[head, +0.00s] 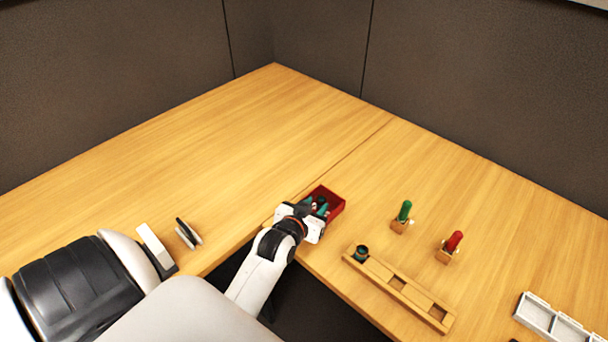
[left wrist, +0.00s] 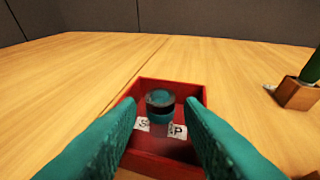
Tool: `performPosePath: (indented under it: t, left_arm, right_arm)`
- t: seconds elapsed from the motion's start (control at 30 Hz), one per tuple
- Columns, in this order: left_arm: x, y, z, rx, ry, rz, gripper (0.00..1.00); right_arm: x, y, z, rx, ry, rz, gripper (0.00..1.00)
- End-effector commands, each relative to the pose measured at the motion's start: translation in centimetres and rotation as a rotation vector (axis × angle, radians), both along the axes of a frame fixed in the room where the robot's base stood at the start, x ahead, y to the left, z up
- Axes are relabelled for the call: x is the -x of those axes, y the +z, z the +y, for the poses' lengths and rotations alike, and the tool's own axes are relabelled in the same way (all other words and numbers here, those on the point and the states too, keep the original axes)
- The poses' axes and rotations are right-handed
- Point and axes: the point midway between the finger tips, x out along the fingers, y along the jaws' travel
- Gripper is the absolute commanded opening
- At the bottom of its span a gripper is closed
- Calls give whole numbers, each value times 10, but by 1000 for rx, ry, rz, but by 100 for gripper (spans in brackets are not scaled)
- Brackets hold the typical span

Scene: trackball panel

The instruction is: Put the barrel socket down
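A short teal-and-black cylinder, which looks like the barrel socket (left wrist: 160,101), is in the left wrist view. It is at the red box (left wrist: 200,93), in front of a white label of which "S" and "P" show. My left gripper (left wrist: 160,108) has its teal fingers spread on either side, with a visible gap between each finger and the cylinder. In the head view the left gripper (head: 320,208) is over the red box (head: 337,205) and hides much of its inside. I cannot tell whether the cylinder touches the box floor. My right gripper is not in view.
A wooden rack (head: 395,287) right of the box holds a dark green-rimmed cylinder (head: 361,253) in its left end. Green-handled (head: 405,211) and red-handled (head: 453,241) tools stand in small wooden blocks. A white tray (head: 552,322) is at lower right. The back of the table is clear.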

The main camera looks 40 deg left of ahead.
Motion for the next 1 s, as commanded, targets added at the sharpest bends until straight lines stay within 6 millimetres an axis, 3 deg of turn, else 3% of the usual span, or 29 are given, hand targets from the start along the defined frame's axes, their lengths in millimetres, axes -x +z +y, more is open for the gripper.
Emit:
performPosePath:
  t: [0.2, 0.4, 1.0]
  left_arm:
    - [44, 17, -8, 0, 0, 2, 34]
    - [65, 27, -12, 1, -1, 0, 34]
    - [70, 30, -13, 1, 0, 0, 34]
  right_arm:
    - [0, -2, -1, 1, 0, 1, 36]
    - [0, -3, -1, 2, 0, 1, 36]
    - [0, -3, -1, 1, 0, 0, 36]
